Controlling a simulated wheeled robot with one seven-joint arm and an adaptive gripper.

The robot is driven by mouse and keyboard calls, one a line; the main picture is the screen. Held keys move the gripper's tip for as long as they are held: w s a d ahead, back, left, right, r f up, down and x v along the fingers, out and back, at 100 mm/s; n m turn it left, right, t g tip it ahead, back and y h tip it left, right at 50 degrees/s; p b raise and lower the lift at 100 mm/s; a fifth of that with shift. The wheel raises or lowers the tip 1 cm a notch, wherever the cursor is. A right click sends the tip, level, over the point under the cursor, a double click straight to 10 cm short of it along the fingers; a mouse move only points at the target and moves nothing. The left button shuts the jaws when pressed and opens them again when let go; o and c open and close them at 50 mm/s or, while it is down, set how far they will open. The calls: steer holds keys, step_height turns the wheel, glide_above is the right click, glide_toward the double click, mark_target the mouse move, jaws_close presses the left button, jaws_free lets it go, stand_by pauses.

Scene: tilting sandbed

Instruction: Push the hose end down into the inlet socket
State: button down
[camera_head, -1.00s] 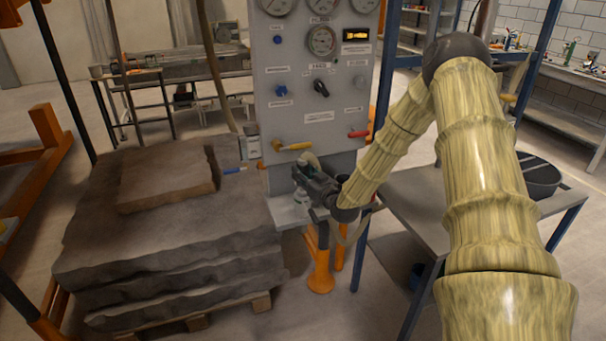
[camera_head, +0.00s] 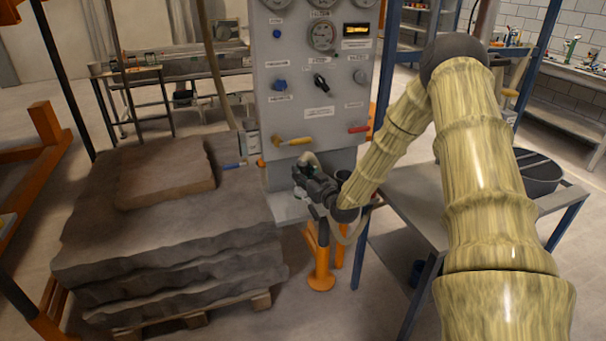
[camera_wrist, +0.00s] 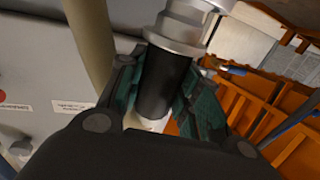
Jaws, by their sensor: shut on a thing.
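My gripper (camera_head: 308,188) is in front of the grey panel's lower part, above a pale ledge. In the wrist view my gripper (camera_wrist: 152,88) is shut on the black sleeve of the hose end (camera_wrist: 165,85), with green-dark finger pads on both sides. A silver ringed metal part (camera_wrist: 178,35) adjoins the sleeve; I cannot tell whether it belongs to the hose end or the inlet socket.
The grey gauge panel (camera_head: 300,110) stands behind, with a yellow-handled lever (camera_head: 293,141) and a red one (camera_head: 358,129) just above. Stacked stone slabs (camera_head: 160,235) lie left. An orange post (camera_head: 321,265) stands below. A grey table (camera_head: 420,205) with a dark tub (camera_head: 538,175) is right.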

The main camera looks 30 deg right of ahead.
steer(key=shift+f+b, duration=0.8)
steer(key=shift+f, duration=0.25)
steer(key=c, duration=0.9)
jaws_free()
steer(key=s, duration=1.2)
steer(key=shift+a, duration=0.1)
